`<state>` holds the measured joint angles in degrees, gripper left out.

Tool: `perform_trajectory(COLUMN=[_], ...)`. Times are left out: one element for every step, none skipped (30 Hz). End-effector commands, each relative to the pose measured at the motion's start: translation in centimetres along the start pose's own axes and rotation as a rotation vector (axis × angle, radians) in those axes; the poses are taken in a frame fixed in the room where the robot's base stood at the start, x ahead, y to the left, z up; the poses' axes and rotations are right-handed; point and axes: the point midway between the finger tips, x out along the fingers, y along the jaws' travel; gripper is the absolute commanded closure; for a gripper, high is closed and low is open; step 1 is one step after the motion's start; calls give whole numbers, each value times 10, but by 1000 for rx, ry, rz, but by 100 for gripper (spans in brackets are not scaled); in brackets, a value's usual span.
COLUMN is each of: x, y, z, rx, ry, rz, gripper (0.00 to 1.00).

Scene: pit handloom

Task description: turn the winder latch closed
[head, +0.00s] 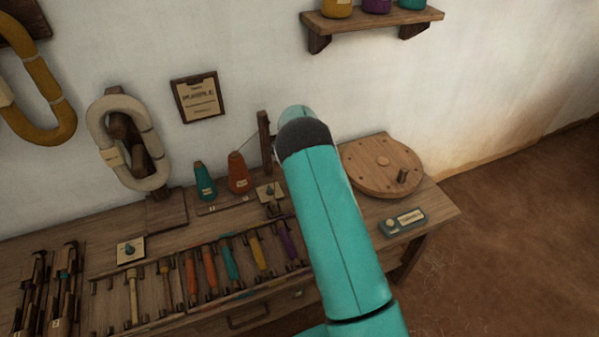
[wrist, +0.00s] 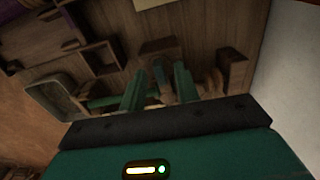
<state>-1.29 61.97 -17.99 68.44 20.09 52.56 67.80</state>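A small pale plate with a dark knob (head: 269,197) lies on the bench beside an upright wooden post, just left of my arm; it may be the winder latch, but I cannot tell which way it is turned. A similar plate and knob (head: 130,249) sits farther left. My gripper (wrist: 158,80) shows in the wrist view with its two teal fingers apart, pointing at a dim wooden surface. A small grey-blue part (wrist: 159,70) shows between the fingertips; I cannot tell if they touch it. In the head view my arm hides the gripper.
Orange (head: 238,172) and teal (head: 204,181) cones stand left of the post. Several coloured bobbins (head: 230,262) lie in a front rack.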

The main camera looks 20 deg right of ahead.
Motion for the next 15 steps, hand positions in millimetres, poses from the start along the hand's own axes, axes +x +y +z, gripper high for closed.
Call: perform_trajectory(x=[-4, -6, -10, -14, -20, -27, -33, -40, -49, -55, -62, -71, -78, -85, -93], y=[0, 0, -1, -1, -1, -1, -1, -1, -1, -1, -1, -1, -1, -1, -1], z=[0, 0, 0, 0, 0, 0, 0, 0, 0, 0, 0, 0, 0, 0, 0], rx=[0, 0, 0, 0, 0, 0, 0, 0, 0, 1, 1, 1, 1, 0, 0], ry=[0, 0, 1, 1, 1, 1, 0, 0, 0, 0, 0, 1, 1, 1, 1], rz=[-1, -1, -2, -3, -4, -4, -3, -4, -5, -4, -4, -5, -4, -4, -4], gripper=[68, 68, 68, 68, 68, 68, 68, 68, 68, 68, 68, 68, 68, 68, 68])
